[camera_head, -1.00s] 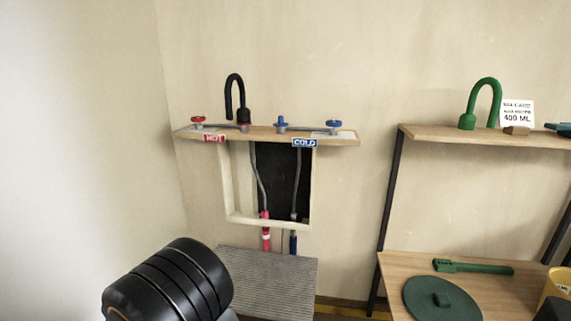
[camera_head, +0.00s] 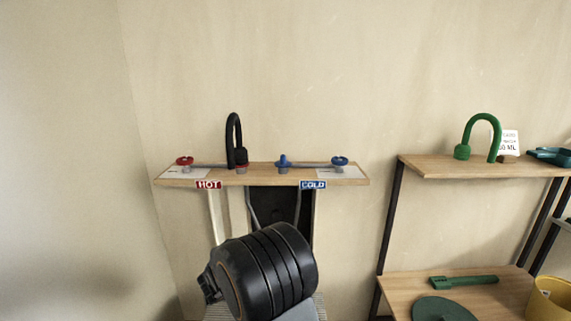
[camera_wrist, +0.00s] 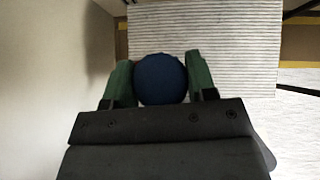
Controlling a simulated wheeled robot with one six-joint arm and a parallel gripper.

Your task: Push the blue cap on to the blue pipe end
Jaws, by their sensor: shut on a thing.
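The blue cap (camera_wrist: 161,79) shows as a dark blue round thing between the green fingers of my gripper (camera_wrist: 160,82) in the wrist view. The fingers are shut on it from both sides, above a ribbed grey surface. In the head view my black arm covers the area below the COLD sign, so the blue pipe end, the gripper's fingers and the cap are hidden there. The blue pipe end does not show in the wrist view either.
A wall shelf (camera_head: 270,177) carries a red valve (camera_head: 185,162), a black tap (camera_head: 234,142) and blue valves (camera_head: 340,162). A wooden rack (camera_head: 480,166) stands at the right.

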